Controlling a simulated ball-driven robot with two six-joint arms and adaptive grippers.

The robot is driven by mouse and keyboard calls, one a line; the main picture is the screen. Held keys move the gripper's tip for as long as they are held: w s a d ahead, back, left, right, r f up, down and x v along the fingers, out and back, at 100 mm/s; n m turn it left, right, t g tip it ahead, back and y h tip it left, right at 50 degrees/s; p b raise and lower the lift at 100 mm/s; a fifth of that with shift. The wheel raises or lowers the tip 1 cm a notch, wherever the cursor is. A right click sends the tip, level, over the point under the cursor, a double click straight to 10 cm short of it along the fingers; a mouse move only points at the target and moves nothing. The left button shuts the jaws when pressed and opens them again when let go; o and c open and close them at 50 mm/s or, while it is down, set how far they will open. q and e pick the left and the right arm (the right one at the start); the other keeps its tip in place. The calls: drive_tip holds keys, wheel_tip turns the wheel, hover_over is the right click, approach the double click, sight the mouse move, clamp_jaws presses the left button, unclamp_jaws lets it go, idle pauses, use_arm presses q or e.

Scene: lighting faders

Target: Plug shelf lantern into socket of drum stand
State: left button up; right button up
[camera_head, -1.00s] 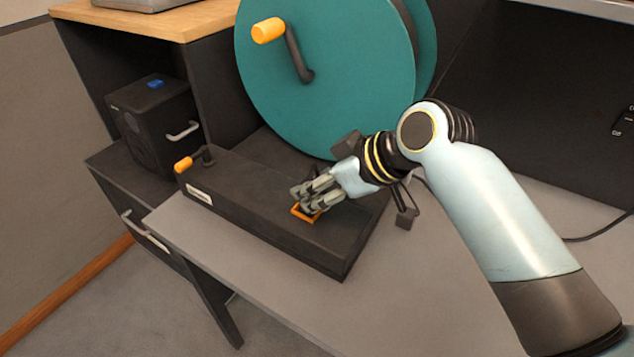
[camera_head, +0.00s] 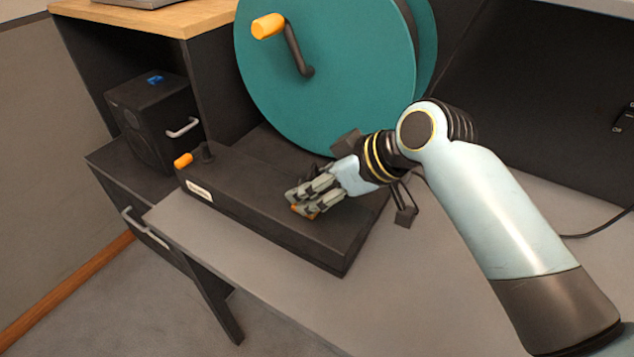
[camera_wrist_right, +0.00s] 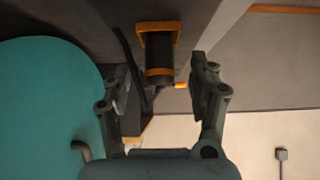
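My right gripper (camera_head: 303,203) is low over the top of a long black box (camera_head: 255,195) in front of a teal drum (camera_head: 330,75). An orange-rimmed part on that box is mostly hidden behind my fingers. The right wrist view shows a dark cylinder (camera_wrist_right: 158,58) with an orange frame, lying between the spread fingers (camera_wrist_right: 160,90) with a gap on each side. I cannot tell whether this is the socket. A dark box (camera_head: 150,115) with a blue patch and pale handle sits on the left shelf; I cannot tell whether it is the lantern. My left gripper is out of view.
A dark plug-like piece (camera_head: 405,215) hangs beside the black box. An orange-knobbed lever (camera_head: 195,156) stands at its left end, and a crank (camera_head: 298,50) is on the drum. The grey tabletop (camera_head: 250,260) is clear in front.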

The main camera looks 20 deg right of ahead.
drive_tip(key=v, duration=1.2)
drive_tip(key=shift+s, duration=0.1)
